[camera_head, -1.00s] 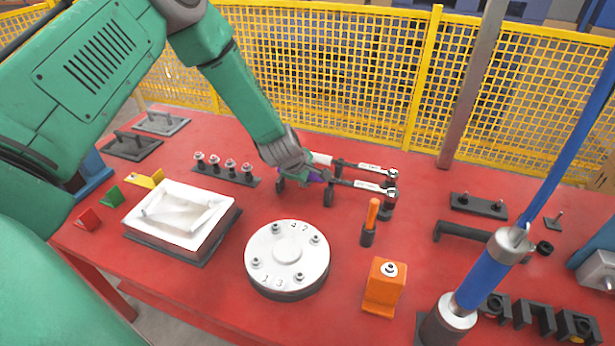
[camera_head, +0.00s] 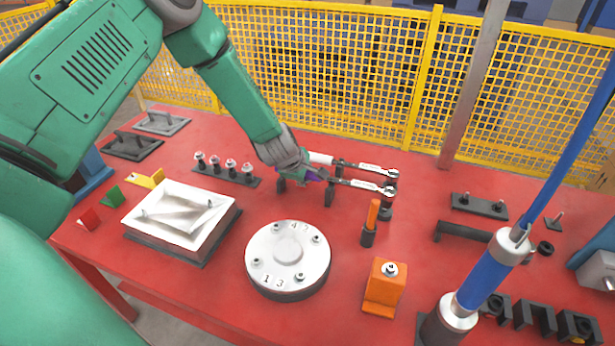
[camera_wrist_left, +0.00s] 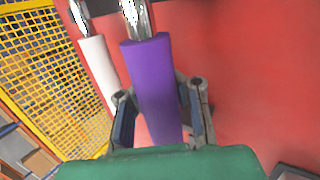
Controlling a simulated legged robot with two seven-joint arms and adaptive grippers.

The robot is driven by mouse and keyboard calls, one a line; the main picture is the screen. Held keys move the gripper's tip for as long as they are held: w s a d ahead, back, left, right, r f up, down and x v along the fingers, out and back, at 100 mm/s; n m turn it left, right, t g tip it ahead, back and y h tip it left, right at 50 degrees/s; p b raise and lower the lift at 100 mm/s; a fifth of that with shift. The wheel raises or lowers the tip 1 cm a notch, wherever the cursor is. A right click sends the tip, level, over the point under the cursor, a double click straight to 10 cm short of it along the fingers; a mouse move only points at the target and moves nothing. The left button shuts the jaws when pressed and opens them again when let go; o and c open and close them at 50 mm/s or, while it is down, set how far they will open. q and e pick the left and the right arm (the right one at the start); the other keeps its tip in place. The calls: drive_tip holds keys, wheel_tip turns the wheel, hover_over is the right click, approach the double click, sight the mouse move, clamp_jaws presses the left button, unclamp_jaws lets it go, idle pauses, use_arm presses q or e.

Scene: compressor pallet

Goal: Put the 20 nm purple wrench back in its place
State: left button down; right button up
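The purple wrench (camera_wrist_left: 156,85) has a purple handle and a silver shaft and head. In the head view the wrench (camera_head: 372,186) lies roughly level, with its head to the right, at the front of the wrench rack (camera_head: 329,196). It looks level with the rack's supports; the exact contact is not clear. My left gripper (camera_head: 305,172) is at the handle end. In the left wrist view the fingers of my left gripper (camera_wrist_left: 160,112) close in on both sides of the purple handle, which they appear to hold. My right gripper is not in view.
A white-handled wrench (camera_head: 360,166) lies parallel behind the purple one. An orange-handled tool (camera_head: 373,214) stands close in front of the rack. A round white numbered flange (camera_head: 287,255) and a white tray (camera_head: 178,216) are nearer. A yellow mesh fence (camera_head: 330,80) runs behind the table.

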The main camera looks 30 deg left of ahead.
use_arm(q)
drive_tip(key=shift+a+f, duration=0.25)
drive_tip(key=shift+d+f+b, duration=0.15)
drive_tip(key=shift+f+b, duration=0.2)
drive_tip(key=shift+b, duration=0.15)
drive_tip(key=shift+f+b, duration=0.3)
drive_tip(key=shift+f, duration=0.15)
drive_tip(key=c, duration=1.7)
unclamp_jaws()
drive_tip(key=shift+o, duration=0.3)
drive_tip(key=v, duration=1.2)
